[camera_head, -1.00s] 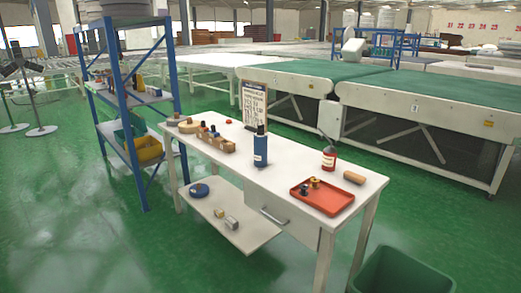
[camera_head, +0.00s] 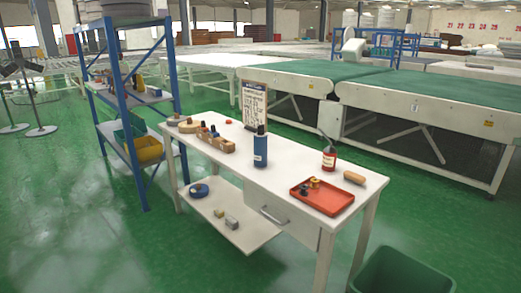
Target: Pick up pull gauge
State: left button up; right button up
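I cannot pick out the pull gauge for certain in the head view; the small items are too small to tell apart. A white workbench (camera_head: 213,161) stands in the middle. On it are a blue bottle (camera_head: 260,150), a red bottle (camera_head: 329,158), a red tray (camera_head: 338,199) with small dark and yellow items, a wooden cylinder (camera_head: 354,178) and a wooden holder (camera_head: 217,140) with several small items. On its lower shelf lie a blue roll (camera_head: 199,190) and two small blocks, one grey (camera_head: 231,223). Neither gripper is in view.
A blue-framed rack (camera_head: 127,110) with a yellow bin (camera_head: 150,150) stands left of the workbench. A green bin (camera_head: 400,275) is on the floor at the lower right. Long conveyors with green belts (camera_head: 310,72) run behind. The green floor at the front left is clear.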

aim_at(259, 142)
jog(key=u, duration=0.5)
jog(key=k, duration=0.6)
jog(key=u, duration=0.75)
jog(key=i, duration=2)
jog(key=z, duration=0.7)
jog(key=i, duration=1.55)
jog(key=z, duration=1.75)
jog(key=i, duration=0.55)
jog(key=z, duration=0.45)
jog(key=k, duration=0.5)
